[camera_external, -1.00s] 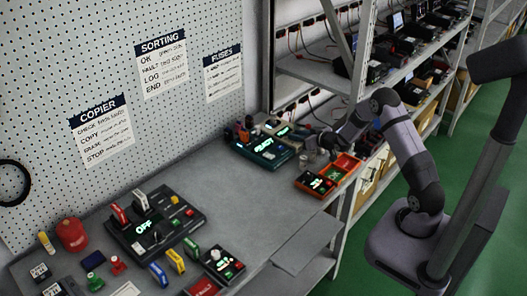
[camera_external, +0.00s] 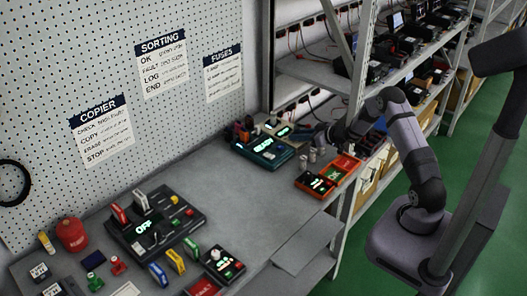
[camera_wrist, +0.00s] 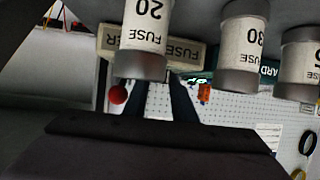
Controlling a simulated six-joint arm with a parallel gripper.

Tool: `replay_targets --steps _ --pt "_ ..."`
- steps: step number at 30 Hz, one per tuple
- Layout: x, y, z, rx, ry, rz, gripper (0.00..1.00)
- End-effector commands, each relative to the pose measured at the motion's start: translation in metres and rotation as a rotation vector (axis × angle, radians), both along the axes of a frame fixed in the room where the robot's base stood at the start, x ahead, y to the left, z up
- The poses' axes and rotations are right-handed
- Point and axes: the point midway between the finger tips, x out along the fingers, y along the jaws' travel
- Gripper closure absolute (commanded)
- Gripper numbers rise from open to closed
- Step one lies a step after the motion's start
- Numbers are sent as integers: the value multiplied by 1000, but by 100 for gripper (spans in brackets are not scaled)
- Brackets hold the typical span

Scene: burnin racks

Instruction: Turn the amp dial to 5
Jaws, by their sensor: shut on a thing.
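My gripper (camera_external: 314,137) is low over the far end of the bench, beside the beige fuse tester (camera_external: 282,130). In the wrist view the tester (camera_wrist: 190,51) is partly hidden behind a white fuse marked 20 (camera_wrist: 147,25). The two dark fingers (camera_wrist: 160,88) reach up to the tester's front, close together. The amp dial itself is hidden by the fuse and fingers, so its setting cannot be read. The jaws appear shut on it. Fuses marked 30 (camera_wrist: 244,45) and partly seen 15 or 25 (camera_wrist: 302,62) stand nearer the wrist camera.
A teal device with a lit display (camera_external: 264,152) stands left of my gripper. A red-orange tray (camera_external: 347,170) and a small black box (camera_external: 316,184) are in front. A black switch panel (camera_external: 150,228) and small items fill the near bench. Mid-bench is mostly clear.

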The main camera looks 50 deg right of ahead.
Motion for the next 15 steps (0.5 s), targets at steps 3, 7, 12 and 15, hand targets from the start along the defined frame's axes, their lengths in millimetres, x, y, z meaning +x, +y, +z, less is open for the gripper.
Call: replay_targets --steps 3,7,12,15 --pt "1 0 1 0 -3 0 98" --pt "1 0 1 -1 -3 -1 57" --pt "1 -1 1 0 -3 -2 57" --pt "0 -1 1 -1 -2 -3 57"
